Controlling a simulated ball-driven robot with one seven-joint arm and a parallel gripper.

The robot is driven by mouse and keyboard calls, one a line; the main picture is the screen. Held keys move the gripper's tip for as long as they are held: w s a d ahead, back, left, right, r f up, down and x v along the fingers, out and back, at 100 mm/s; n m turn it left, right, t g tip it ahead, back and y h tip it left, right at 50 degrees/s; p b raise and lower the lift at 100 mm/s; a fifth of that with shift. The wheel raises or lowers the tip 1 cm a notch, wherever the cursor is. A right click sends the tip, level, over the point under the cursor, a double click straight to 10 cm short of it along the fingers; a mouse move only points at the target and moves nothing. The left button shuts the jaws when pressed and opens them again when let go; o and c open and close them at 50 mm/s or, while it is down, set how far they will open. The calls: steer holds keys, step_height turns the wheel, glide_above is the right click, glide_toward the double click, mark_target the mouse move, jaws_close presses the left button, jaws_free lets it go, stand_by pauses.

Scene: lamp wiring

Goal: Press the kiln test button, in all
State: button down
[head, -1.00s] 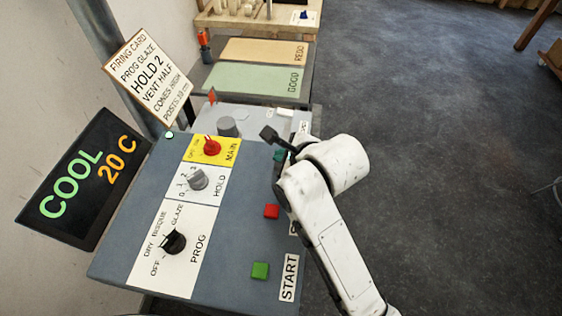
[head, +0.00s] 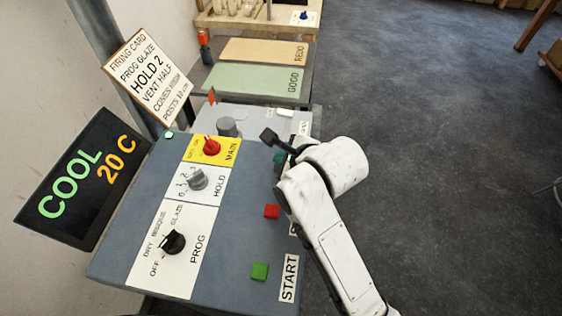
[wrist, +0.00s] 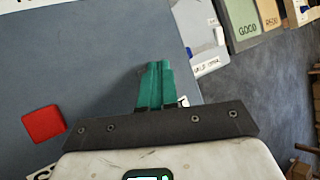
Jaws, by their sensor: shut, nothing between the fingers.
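The kiln panel (head: 234,222) is a blue-grey sloping board. Its green button (head: 260,271) sits beside the START label, and a red button (head: 271,211) sits further up the same row; the red one also shows in the wrist view (wrist: 43,123). My gripper (head: 279,157) is low over the right side of the panel, beyond the red button. In the wrist view its teal fingers (wrist: 157,82) are together with nothing between them. I cannot make out a test button or its label; my arm and gripper cover that part. Contact with the panel cannot be told.
The PROG knob (head: 172,242), HOLD knob (head: 197,180) and red MAIN switch (head: 211,146) stand up on the panel's left. A display (head: 80,178) reads COOL 20 C. A firing card (head: 150,82) stands behind. Open floor (head: 430,150) lies to the right.

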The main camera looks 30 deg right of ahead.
steer(key=shift+f, duration=0.25)
steer(key=shift+r, duration=0.1)
stand_by(0.3)
steer(key=shift+r+p, duration=0.9)
steer(key=shift+p, duration=0.1)
step_height(320, 180, up, 5)
steer(key=p, duration=0.5)
stand_by(0.5)
